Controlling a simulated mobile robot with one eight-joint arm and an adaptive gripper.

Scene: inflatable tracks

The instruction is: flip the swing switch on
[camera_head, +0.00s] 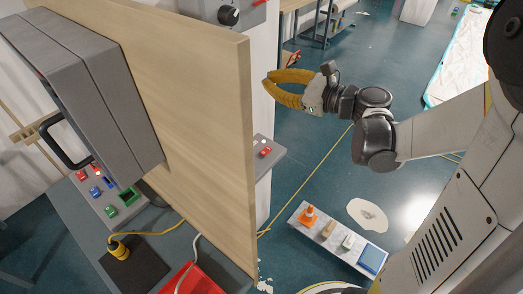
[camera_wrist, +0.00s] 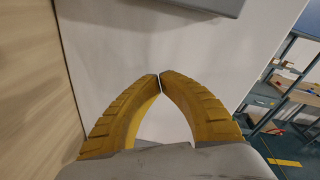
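My gripper (camera_head: 267,81) has yellow ribbed fingers and is right of the wooden panel's edge. In the wrist view its fingertips (camera_wrist: 160,77) meet, with nothing between them. I cannot tell for sure which control is the swing switch. A grey box with a round black knob (camera_head: 229,15) is on the wall behind the panel, up and left of my gripper. A small grey ledge (camera_head: 280,151) with a red control (camera_head: 265,152) shows below my gripper. The underside of a grey box (camera_wrist: 200,5) is at the top of the wrist view, above the fingertips.
The tall wooden panel (camera_head: 205,110) stands close left of my gripper. Left of it are a grey cabinet (camera_head: 95,85) and a console with red, blue and green buttons (camera_head: 108,183). Blue floor is open behind.

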